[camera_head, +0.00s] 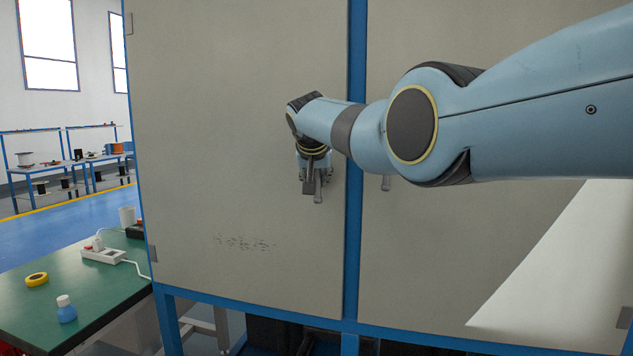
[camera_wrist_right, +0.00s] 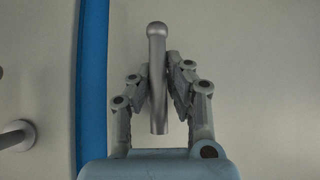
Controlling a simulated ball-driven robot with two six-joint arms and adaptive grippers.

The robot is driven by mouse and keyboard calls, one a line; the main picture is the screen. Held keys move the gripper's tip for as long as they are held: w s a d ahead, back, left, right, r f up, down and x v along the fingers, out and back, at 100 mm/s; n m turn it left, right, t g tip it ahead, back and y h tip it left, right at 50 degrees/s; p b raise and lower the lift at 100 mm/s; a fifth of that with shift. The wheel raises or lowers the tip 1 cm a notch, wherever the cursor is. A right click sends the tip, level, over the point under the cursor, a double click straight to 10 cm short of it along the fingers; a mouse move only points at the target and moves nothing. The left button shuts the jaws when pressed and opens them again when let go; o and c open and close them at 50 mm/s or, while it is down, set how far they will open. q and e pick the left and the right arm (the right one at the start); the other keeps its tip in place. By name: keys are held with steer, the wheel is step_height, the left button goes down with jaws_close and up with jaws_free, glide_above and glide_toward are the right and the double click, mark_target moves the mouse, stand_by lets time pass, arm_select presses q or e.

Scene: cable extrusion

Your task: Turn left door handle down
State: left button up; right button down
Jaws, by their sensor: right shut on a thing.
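The left door handle (camera_head: 318,197) is a grey metal bar on the left cabinet door, near the blue centre post. It hangs roughly vertical, its lower end showing below my gripper. My right gripper (camera_head: 315,177) reaches it from in front and is shut on it. In the right wrist view the handle (camera_wrist_right: 157,85) stands upright between the two fingers (camera_wrist_right: 159,82), its rounded end at the top, a finger pad on either side. In the head view my wrist hides the handle's upper part. My left gripper is out of view.
The blue post (camera_head: 353,250) divides the doors. A green table (camera_head: 85,290) with a power strip (camera_head: 103,255) and blue bottle (camera_head: 66,310) stands left.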

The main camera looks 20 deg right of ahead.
steer(key=shift+d, duration=0.1)
steer(key=c, duration=1.2)
jaws_free()
steer(key=shift+s+d, duration=0.1)
steer(key=shift+s, duration=0.05)
steer(key=shift+s+a+r, duration=0.25)
steer(key=shift+r, duration=0.15)
steer(key=v, duration=1.1)
steer(key=shift+f, duration=0.1)
steer(key=shift+d, duration=0.1)
